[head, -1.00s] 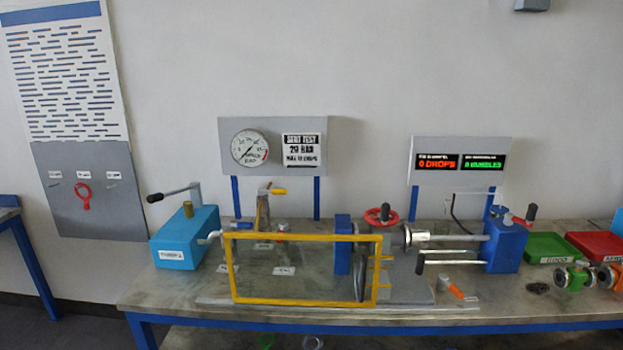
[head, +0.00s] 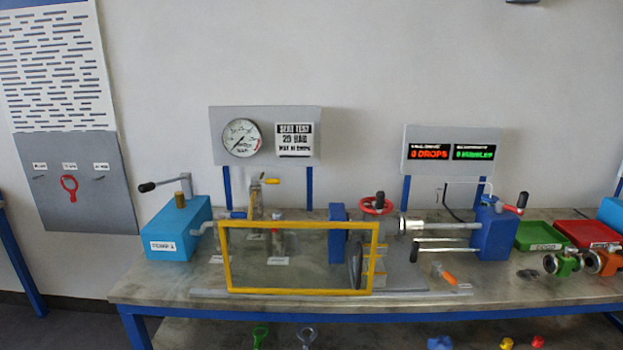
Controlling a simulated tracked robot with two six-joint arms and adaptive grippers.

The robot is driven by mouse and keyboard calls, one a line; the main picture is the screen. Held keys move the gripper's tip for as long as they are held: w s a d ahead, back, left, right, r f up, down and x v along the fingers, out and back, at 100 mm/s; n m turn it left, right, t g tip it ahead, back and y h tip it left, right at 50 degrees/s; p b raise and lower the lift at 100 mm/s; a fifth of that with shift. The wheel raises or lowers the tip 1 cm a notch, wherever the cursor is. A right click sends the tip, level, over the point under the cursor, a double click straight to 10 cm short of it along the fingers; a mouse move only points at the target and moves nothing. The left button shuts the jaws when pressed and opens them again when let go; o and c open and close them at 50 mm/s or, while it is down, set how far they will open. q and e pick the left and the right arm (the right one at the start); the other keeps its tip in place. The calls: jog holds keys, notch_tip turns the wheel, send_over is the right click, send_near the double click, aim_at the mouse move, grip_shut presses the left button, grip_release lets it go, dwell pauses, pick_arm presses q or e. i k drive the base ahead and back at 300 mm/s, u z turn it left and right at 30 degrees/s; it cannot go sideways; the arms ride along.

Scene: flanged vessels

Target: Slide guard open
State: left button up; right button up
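The guard is a clear panel in a yellow frame (head: 300,292) that stands upright along the front of the test rig on the bench. Through the panel I see small valve parts with white labels and, at its right end, a dark round flange plate (head: 356,264). The guard covers the space between the blue pump box (head: 176,232) and the blue clamp block (head: 337,232). Yellow bars (head: 377,266) stick out at its right side. Neither of my grippers shows in the head view.
A grey rail plate (head: 420,287) runs under the guard. The bench's front strip (head: 160,290) is clear.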

aim_at(222, 224)
jog(key=u, duration=0.45)
jog(key=i, duration=0.4)
jog(key=z, duration=1.05)
jog(key=i, duration=0.5)
jog(key=z, duration=0.2)
jog(key=k, duration=0.5)
jog(key=u, duration=0.2)
jog(key=i, duration=0.45)
jog(key=u, duration=0.05)
